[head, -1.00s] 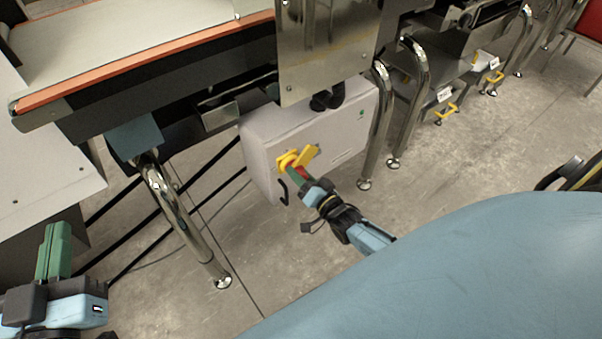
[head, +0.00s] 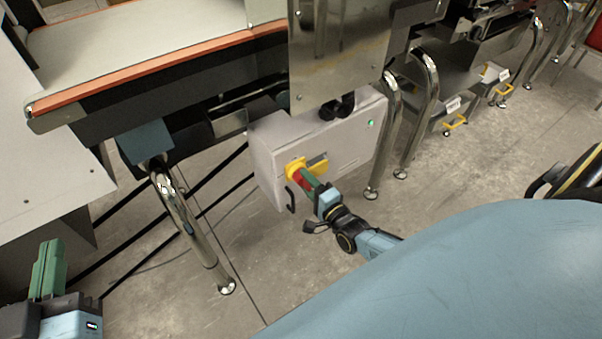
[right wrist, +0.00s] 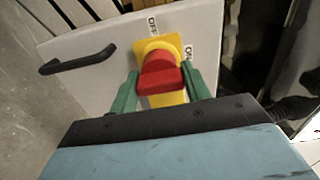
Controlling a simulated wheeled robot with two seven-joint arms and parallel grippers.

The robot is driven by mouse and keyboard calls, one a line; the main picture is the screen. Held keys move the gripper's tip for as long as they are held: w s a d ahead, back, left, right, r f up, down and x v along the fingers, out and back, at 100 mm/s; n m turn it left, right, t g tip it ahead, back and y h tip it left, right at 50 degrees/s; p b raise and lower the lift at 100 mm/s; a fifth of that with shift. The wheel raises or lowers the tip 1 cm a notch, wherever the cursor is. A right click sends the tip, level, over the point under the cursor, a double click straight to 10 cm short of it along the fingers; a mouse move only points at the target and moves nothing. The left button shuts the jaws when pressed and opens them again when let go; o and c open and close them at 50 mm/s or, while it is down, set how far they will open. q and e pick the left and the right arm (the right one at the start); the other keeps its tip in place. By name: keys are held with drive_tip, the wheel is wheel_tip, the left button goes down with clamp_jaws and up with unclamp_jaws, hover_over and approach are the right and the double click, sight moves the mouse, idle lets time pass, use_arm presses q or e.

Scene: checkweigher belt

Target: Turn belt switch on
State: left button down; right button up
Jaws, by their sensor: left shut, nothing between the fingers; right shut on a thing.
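The belt switch is a red knob (right wrist: 160,72) on a yellow plate (right wrist: 178,44), on the front of a light grey cabinet (head: 345,150) under the conveyor. In the right wrist view, an OFF label (right wrist: 153,25) is above the plate and an ON label (right wrist: 188,53) is to its right. My right gripper (head: 305,180) is shut on the knob, one green finger on each side, hiding part of it; the knob's exact pointing is hard to read. My left gripper (head: 48,266) is shut and empty at the lower left, away from the cabinet.
A green lamp (head: 370,122) glows at the cabinet's upper right. A black handle (head: 291,198) is below the switch. Chrome legs stand left (head: 190,225) and right (head: 384,150) of the cabinet. The conveyor belt (head: 150,45) runs above. Some floor below the cabinet is clear.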

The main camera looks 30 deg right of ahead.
use_arm(q)
drive_tip(key=shift+s+a+f, duration=0.1)
drive_tip(key=shift+a+f, duration=0.1)
drive_tip(key=shift+a, duration=0.1)
use_arm(e)
drive_tip(key=o, duration=1.4)
drive_tip(key=shift+s, duration=0.15)
use_arm(q)
drive_tip(key=s+a+f+g+y+p, duration=0.1)
drive_tip(key=s+a+f+g+p, duration=0.1)
drive_tip(key=f+g, duration=0.3)
drive_tip(key=s+a+f+g+y+p, duration=0.1)
drive_tip(key=s+a+f+g+y, duration=0.1)
drive_tip(key=s+f+g, duration=0.3)
drive_tip(key=shift+a+f+n+y+p, duration=0.3)
drive_tip(key=shift+f+n+p, duration=0.1)
drive_tip(key=shift+f, duration=0.95)
use_arm(e)
drive_tip(key=shift+s+d, duration=0.1)
drive_tip(key=shift+s, duration=6.45)
